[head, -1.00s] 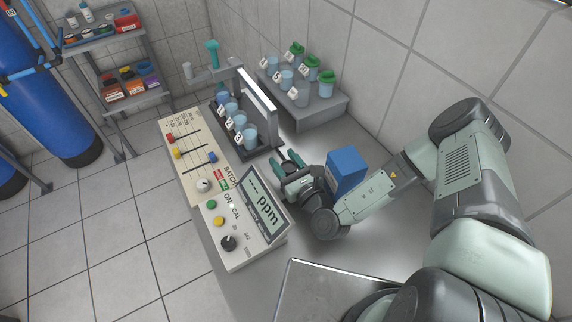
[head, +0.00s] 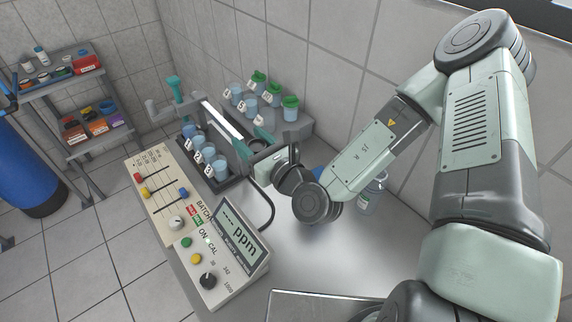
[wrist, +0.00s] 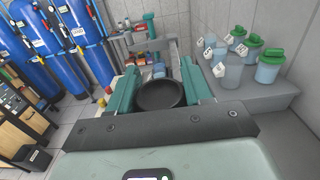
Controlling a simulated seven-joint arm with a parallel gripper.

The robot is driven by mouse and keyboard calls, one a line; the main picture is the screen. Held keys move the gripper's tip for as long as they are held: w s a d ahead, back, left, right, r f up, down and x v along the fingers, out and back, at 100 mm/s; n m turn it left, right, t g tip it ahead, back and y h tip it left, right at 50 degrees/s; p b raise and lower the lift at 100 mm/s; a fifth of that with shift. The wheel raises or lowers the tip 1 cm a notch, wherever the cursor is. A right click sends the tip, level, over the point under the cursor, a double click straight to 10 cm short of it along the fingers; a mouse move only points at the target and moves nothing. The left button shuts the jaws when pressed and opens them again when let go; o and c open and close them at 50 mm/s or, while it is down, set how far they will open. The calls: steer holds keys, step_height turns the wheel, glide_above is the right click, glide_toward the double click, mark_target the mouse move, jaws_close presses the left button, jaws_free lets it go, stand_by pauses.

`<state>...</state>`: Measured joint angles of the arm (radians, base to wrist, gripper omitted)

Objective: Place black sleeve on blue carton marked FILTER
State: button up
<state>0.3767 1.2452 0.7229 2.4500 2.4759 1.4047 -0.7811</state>
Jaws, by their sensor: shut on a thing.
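My gripper (head: 256,145) is beside the rack of sample cups in the head view. In the wrist view its green fingers (wrist: 160,82) are closed on a round black piece (wrist: 160,96), seen from above as a dark disc with a rim. It looks like the black sleeve; its lower part is hidden. The blue carton (head: 318,173) shows only as a small blue patch behind my wrist joint in the head view. Its marking cannot be seen. The carton is to the right of my gripper and apart from it.
The cup rack (head: 236,174) and ppm meter (head: 238,238) are close left of my arm. A black cable (head: 268,208) curves beside the meter. Green-lidded jars (head: 290,108) stand on a grey step behind. A clear jar (head: 373,191) stands right of my wrist joint.

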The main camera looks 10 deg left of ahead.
steer(key=d+r+n+g+y, duration=0.1)
steer(key=d+r, duration=0.2)
steer(key=d, duration=0.4)
steer(key=d+r+n+g+y, duration=0.1)
steer(key=d+r+g, duration=0.1)
steer(key=d, duration=0.5)
step_height(320, 180, down, 9)
steer(key=shift+s+f, duration=0.15)
steer(key=shift+f, duration=0.1)
steer(key=o, duration=1)
steer(key=v, duration=1.2)
steer(key=shift+s+a, duration=0.1)
